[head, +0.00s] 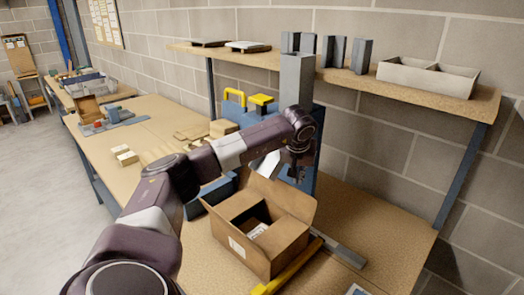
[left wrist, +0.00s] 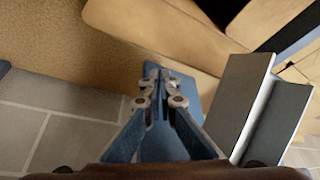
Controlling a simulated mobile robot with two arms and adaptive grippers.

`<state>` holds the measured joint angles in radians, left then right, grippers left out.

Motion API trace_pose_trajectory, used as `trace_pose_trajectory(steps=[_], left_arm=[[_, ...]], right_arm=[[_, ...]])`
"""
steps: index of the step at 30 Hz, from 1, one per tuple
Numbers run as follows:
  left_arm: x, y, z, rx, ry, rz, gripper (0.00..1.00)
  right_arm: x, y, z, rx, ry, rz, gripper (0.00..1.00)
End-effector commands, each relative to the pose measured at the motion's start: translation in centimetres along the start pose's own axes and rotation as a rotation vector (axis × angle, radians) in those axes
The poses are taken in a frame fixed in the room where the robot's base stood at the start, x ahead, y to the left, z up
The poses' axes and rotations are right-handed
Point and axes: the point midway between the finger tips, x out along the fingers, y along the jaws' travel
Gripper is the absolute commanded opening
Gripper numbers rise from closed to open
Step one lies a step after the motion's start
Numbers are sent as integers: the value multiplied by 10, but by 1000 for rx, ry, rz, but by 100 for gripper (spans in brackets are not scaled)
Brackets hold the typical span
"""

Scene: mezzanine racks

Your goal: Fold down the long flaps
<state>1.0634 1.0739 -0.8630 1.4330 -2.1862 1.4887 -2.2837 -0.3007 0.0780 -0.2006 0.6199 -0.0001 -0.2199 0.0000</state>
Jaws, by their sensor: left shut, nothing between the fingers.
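An open cardboard carton (head: 243,254) stands on the bench in the head view. One broad flap (head: 288,198) stands up along its far right side. Flap panels partly cover the opening, and a pale item (head: 257,230) shows in the gap. My left gripper (head: 296,174) is behind and above the carton's far edge, apparently clear of the flap. In the left wrist view my left gripper (left wrist: 157,88) is shut and empty, with tan cardboard (left wrist: 150,20) beyond its tips. My right gripper is not in view.
A yellow-ended bar (head: 290,268) lies along the carton's right side. A shelf (head: 400,86) with grey holders and a divided tray (head: 428,76) overhangs the bench. The bench right of the carton (head: 375,235) is mostly clear. Toolboxes (head: 234,108) stand behind my arm.

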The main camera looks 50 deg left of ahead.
Motion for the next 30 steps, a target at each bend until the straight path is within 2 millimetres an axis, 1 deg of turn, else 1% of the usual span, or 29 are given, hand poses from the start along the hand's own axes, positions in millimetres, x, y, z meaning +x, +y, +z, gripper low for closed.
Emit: trace_pose_trajectory(steps=[13, 30], left_arm=[[2, 0, 1, 0, 0, 0, 0], [28, 0, 13, 0, 0, 0, 0]], right_arm=[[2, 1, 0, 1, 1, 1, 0], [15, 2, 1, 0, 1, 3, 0]])
